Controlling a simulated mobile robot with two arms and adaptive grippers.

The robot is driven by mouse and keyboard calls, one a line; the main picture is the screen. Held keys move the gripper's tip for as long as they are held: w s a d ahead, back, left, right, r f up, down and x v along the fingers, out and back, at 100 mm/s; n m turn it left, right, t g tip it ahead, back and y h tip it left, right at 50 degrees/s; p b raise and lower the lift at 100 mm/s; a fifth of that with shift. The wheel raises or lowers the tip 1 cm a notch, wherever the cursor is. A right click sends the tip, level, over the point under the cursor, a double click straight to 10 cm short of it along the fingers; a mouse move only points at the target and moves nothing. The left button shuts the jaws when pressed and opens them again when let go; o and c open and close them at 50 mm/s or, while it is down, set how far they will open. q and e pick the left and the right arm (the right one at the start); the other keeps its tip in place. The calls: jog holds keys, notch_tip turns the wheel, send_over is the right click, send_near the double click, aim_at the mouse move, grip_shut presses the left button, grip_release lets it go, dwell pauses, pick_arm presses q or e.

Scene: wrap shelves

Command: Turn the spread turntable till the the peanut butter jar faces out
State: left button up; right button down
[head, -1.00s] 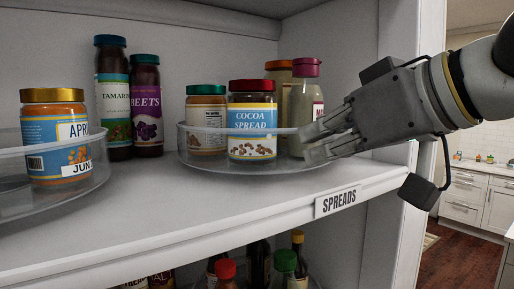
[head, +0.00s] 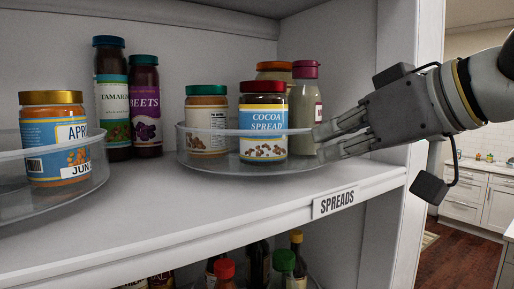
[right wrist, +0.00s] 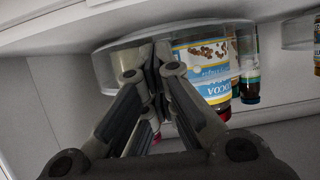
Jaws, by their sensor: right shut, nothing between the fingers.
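The spread turntable (head: 222,167) is a clear round tray above the SPREADS label. The cocoa spread jar (head: 263,117), red-lidded with a blue label, stands at its front, its name facing out. A green-lidded jar (head: 206,121) stands at the left, showing small label print. An orange-lidded jar (head: 273,72) is mostly hidden behind the cocoa jar; a pink-lidded bottle (head: 304,98) stands at the right. I cannot read which is peanut butter. My right gripper (head: 320,142) is shut and empty at the turntable's right front rim; in the right wrist view (right wrist: 156,66) its tips overlap the rim. My left gripper is not in view.
Another clear turntable (head: 98,180) with an apricot jar (head: 55,138) is at the left. Tamarind (head: 112,98) and beets (head: 146,106) jars stand behind, between the turntables. The shelf's side wall (head: 398,60) is close behind my right gripper. Bottles fill the shelf below.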

aim_at(329, 144)
dwell(0.3)
jog(key=shift+w+d, duration=0.8)
jog(key=shift+d, duration=0.05)
jog(key=shift+w+d+p, duration=0.45)
jog(key=shift+w+d, duration=0.05)
jog(key=shift+w, duration=0.1)
jog(key=shift+w+d, duration=0.2)
jog(key=shift+w, duration=0.1)
